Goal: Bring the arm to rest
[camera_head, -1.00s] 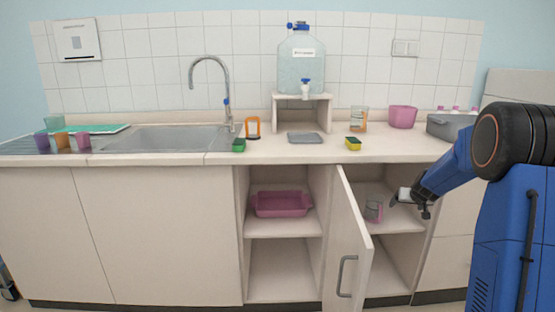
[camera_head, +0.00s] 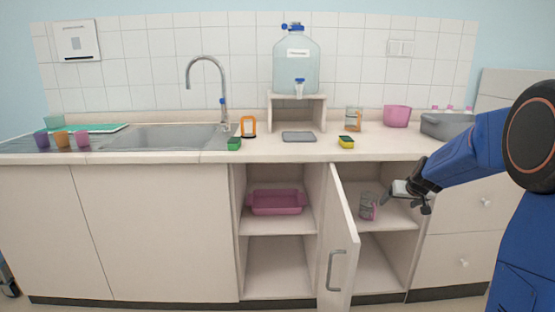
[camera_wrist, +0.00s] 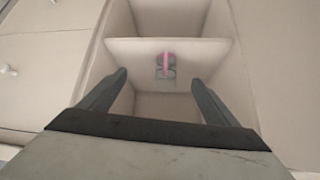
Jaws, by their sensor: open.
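My gripper (camera_head: 405,204) is in front of the open right-hand cupboard compartment, at the right of the head view. Its two fingers (camera_wrist: 160,85) are spread apart in the wrist view, with nothing between them. A clear glass beaker with a pink part (camera_head: 367,206) stands on the cupboard's middle shelf (camera_head: 395,219), left of my gripper. In the wrist view the beaker (camera_wrist: 165,66) shows on the shelf beyond the fingers, apart from them.
The cupboard door (camera_head: 340,240) stands open left of my gripper. A pink tray (camera_head: 276,202) lies on the neighbouring shelf. The counter above holds a sink (camera_head: 165,138), sponges, a water tank (camera_head: 297,62), a pink tub (camera_head: 397,116) and a grey bin (camera_head: 446,126).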

